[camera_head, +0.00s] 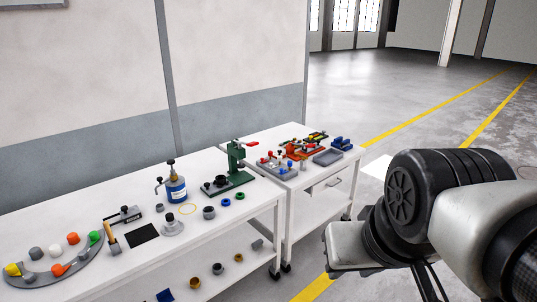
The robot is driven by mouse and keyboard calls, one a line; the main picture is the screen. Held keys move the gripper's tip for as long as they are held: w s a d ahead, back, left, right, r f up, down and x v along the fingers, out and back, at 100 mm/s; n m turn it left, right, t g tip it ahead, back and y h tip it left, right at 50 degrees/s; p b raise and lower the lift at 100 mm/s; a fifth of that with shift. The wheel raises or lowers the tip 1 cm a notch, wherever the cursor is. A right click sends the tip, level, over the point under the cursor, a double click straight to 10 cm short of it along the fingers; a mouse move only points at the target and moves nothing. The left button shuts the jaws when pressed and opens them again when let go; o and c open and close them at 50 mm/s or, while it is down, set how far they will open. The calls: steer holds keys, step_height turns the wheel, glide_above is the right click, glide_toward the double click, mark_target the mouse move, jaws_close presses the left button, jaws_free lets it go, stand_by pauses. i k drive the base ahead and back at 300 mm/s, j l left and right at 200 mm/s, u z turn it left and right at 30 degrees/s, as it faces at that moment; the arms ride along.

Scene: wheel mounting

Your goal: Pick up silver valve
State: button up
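A silver-grey piece with a round base and a raised top (173,226) stands on the near white table, right of a black square pad. It is the likeliest silver valve, but it is too small to be sure. Small grey parts also stand on the far cart, and one of them (303,166) could be a valve too. My arm fills the right side of the view, well away from the near table's parts. No gripper fingers can be made out, so whether anything is held does not show.
The near table (60,226) also bears a blue bottle (175,188), a green press (236,165), a hammer (111,236) and a curved grey tray with coloured parts (60,274). The far cart (262,139) holds trays and red parts. Open floor lies right of the cart.

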mark_target(303, 163)
steer(key=z, duration=0.15)
steer(key=i+l+u, duration=0.15)
steer(key=u, duration=0.3)
steer(key=i+l+u, duration=0.25)
steer(key=u, duration=0.2)
steer(key=i+l+u, duration=0.25)
steer(key=i+l, duration=0.2)
steer(key=l, duration=0.25)
steer(key=i+l+u, duration=0.15)
steer(key=l, duration=0.25)
steer(key=i+l, duration=0.2)
steer(key=l, duration=0.15)
steer(key=i+l, duration=0.15)
steer(key=l, duration=0.25)
steer(key=i+l, duration=0.2)
steer(key=l, duration=0.15)
steer(key=i+l, duration=0.15)
steer(key=l, duration=0.25)
steer(key=i+l+u, duration=0.1)
steer(key=l, duration=0.3)
steer(key=i+l, duration=0.45)
steer(key=l, duration=0.3)
steer(key=i+l, duration=0.15)
steer(key=l, duration=0.25)
